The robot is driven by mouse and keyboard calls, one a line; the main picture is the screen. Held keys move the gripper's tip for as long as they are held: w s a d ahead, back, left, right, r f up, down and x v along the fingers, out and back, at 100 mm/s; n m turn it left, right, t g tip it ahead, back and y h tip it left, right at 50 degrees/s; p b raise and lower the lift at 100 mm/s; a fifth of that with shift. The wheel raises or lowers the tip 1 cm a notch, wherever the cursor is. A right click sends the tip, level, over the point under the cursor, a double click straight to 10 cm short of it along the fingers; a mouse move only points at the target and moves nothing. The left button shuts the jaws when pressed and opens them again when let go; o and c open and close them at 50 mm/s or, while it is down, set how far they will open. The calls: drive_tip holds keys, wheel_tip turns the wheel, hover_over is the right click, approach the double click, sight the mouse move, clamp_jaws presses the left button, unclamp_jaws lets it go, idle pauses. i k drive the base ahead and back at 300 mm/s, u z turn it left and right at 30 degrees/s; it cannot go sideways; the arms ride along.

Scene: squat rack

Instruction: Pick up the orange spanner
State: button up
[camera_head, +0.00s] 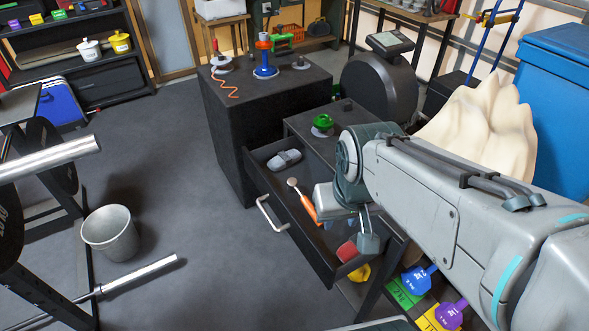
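An orange-handled tool with a light round head (303,201), which looks like the orange spanner, lies in the open dark drawer (263,178). Its head points to the upper left, and its lower end is close to my arm in the picture. Nothing is visibly held.
A grey slipper-like object (284,159) and a red object (347,251) are also in the drawer. A green-topped item (322,125) stands on the cabinet above. The drawer's handle (268,214) juts out at the front left. A metal bucket (109,231) stands on open floor.

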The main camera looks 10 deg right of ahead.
sight(292, 183)
drive_tip(key=k, duration=1.3)
drive_tip(key=u, duration=0.8)
drive_tip(key=i, duration=1.2)
drive_tip(key=z, duration=0.75)
drive_tip(key=i, duration=0.55)
drive_tip(key=z, duration=0.55)
